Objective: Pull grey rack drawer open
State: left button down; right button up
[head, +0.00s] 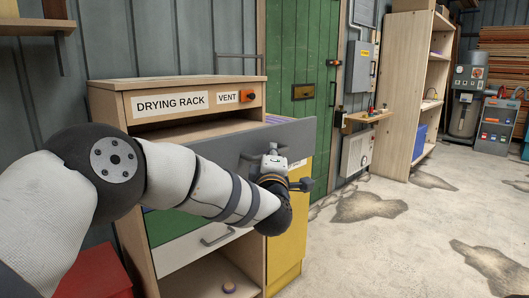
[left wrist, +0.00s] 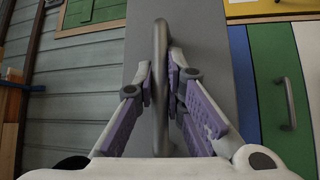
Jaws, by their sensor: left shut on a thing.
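The grey drawer front (head: 215,148) of the wooden drying rack (head: 190,84) stands out from the rack, with a dark gap above it and something purple showing behind its top edge. Its grey bar handle (head: 246,157) also shows in the left wrist view (left wrist: 160,45), running between the fingers. My left gripper (left wrist: 162,85) is shut on this handle, with the purple finger pads on either side of the bar. In the head view my left arm crosses in front of the rack and hides part of the drawer front. My right gripper is not in view.
Below the grey drawer are a green front (head: 172,224) and a white front (head: 190,250) with a handle. A yellow panel (head: 287,235) stands at the right. A red box (head: 92,275) is at lower left. The concrete floor (head: 400,245) to the right is clear.

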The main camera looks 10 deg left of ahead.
pick_arm(q)
jog(key=shift+s+d, duration=0.3)
jog(key=shift+d, duration=0.1)
jog(key=c, duration=1.9)
grip_release()
jog(key=s, duration=0.4)
jog(key=s+d+f, duration=0.1)
jog(key=s, duration=0.6)
jog(key=shift+s+d+f, duration=0.15)
jog(key=shift+s+f, duration=0.15)
jog(key=shift+s, duration=0.1)
jog(key=shift+f, duration=0.1)
